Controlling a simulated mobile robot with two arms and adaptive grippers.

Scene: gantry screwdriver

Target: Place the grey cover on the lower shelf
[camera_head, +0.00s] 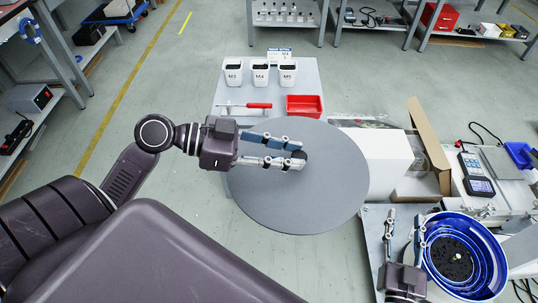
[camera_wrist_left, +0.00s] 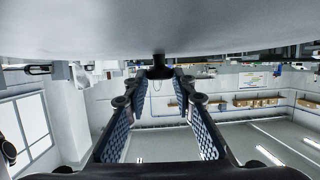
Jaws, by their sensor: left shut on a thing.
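The grey cover (camera_head: 310,205) is a large round disc with a dark knob (camera_head: 299,157) at its middle. My left gripper (camera_head: 295,155) reaches in from the left above the disc and is shut on the knob. In the left wrist view, which looks upside down, the cover (camera_wrist_left: 160,25) fills the top and the knob (camera_wrist_left: 158,65) sits between the fingertips. My right gripper (camera_head: 405,217) is at the lower right, its two fingers apart and empty, beside a blue bowl. I cannot tell which surface is the lower shelf.
A blue bowl (camera_head: 492,267) with dark small parts stands at the lower right. A grey table (camera_head: 230,92) behind the cover holds three white cups (camera_head: 261,75), a red-handled screwdriver (camera_head: 258,106) and a red bin (camera_head: 304,107). White boxes (camera_head: 385,157) and a handheld meter (camera_head: 476,174) are at the right.

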